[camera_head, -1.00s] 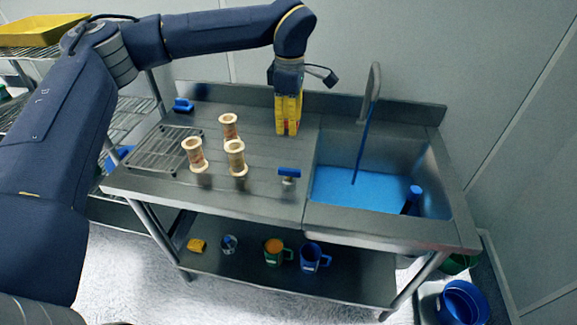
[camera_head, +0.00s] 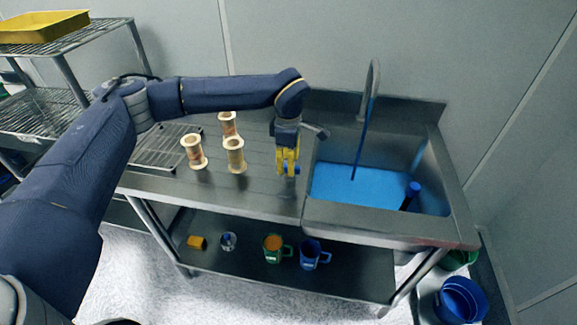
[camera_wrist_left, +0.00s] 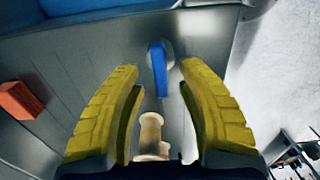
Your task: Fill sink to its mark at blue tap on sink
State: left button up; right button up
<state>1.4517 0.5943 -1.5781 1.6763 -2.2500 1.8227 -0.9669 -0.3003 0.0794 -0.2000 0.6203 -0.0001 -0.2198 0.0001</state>
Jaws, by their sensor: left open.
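The steel sink (camera_head: 437,165) at the right of the counter holds blue water (camera_head: 340,185). A blue stream (camera_head: 361,145) runs from the tall spout (camera_head: 374,75) into it. A blue-topped post (camera_head: 413,189) stands in the sink's right front; I cannot make out a level mark. My left gripper (camera_head: 287,172) is open, pointing down at the blue tap handle left of the sink, mostly hidden by the fingers in the head view. In the left wrist view the tap handle (camera_wrist_left: 158,68) lies between and just beyond the open yellow fingertips, apparently untouched. My right gripper is not in view.
Several wooden spools, one of them at the front (camera_head: 235,155), stand on the counter left of my gripper, near a wire rack (camera_head: 160,148). Cups, including a blue mug (camera_head: 313,255), stand on the lower shelf.

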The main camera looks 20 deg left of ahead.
pick_arm(q)
jog(key=shift+f, duration=0.75)
grip_shut()
